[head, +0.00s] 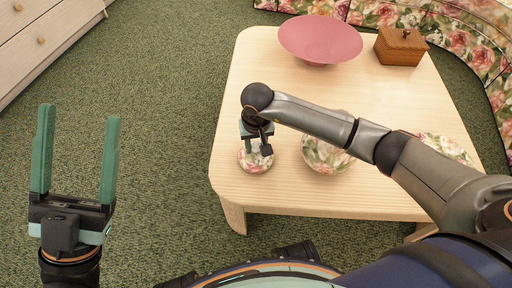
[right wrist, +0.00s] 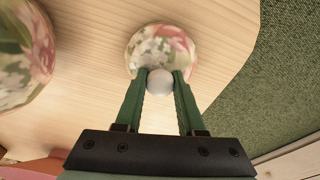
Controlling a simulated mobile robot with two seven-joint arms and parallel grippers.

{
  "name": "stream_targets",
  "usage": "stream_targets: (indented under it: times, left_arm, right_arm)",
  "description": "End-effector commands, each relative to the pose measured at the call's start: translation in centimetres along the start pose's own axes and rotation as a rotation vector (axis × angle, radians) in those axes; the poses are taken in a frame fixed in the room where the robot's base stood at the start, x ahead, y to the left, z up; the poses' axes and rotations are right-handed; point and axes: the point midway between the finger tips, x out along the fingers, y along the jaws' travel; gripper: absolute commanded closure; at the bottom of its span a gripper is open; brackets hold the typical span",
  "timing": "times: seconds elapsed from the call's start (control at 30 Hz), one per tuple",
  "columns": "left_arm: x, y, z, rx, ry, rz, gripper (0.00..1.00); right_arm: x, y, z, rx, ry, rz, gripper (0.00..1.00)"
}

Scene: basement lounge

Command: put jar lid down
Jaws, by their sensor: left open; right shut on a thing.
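The jar lid (head: 256,160) is a round floral disc with a pale knob. It is at the front left corner area of the wooden table (head: 235,190). My right gripper (head: 258,148) is above it, with its fingers shut on the lid's knob, as the right wrist view shows the knob (right wrist: 160,82) between the fingertips. Whether the lid touches the table or hangs just above it, I cannot tell. A floral round jar (head: 325,158) stands to the right of the lid, partly covered by my right arm. My left gripper (head: 79,112) is open and empty over the carpet.
A pink bowl (head: 320,38) and a brown wooden box (head: 400,46) stand at the table's back. Another floral piece (head: 445,147) shows at the right behind my arm. A floral sofa (head: 460,35) borders the table; a drawer unit (head: 45,40) is at the far left.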

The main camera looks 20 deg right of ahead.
Motion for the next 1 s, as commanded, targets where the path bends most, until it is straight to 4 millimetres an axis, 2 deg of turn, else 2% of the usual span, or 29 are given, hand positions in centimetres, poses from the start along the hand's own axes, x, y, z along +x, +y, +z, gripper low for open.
stream_targets:
  times: [0.37, 0.4, 0.6, 0.67, 0.87, 1.0]
  left_arm:
    - [-0.28, 0.17, 0.38, -0.002, -0.003, -0.005, 0.27]
    - [-0.18, 0.12, 0.31, -0.001, -0.004, -0.006, 0.27]
    - [-0.15, 0.09, 0.29, -0.003, -0.005, -0.008, 0.27]
    - [-0.15, 0.10, 0.29, -0.003, -0.005, -0.008, 0.27]
    - [-0.14, 0.10, 0.27, -0.003, -0.005, -0.008, 0.27]
    - [0.27, -0.13, -0.15, -0.006, -0.004, -0.009, 0.27]
  right_arm:
    - [0.44, 0.01, -0.03, 0.000, 0.003, 0.000, 1.00]
    - [0.32, 0.01, -0.03, 0.000, 0.002, 0.000, 0.58]
    - [0.30, 0.02, -0.02, 0.000, 0.002, 0.000, 0.36]
    - [0.30, 0.02, -0.02, 0.000, 0.002, 0.000, 0.32]
    - [0.28, 0.03, -0.02, 0.000, 0.002, 0.000, 0.32]
    - [-0.48, 0.02, -0.12, -0.001, 0.003, 0.000, 0.32]
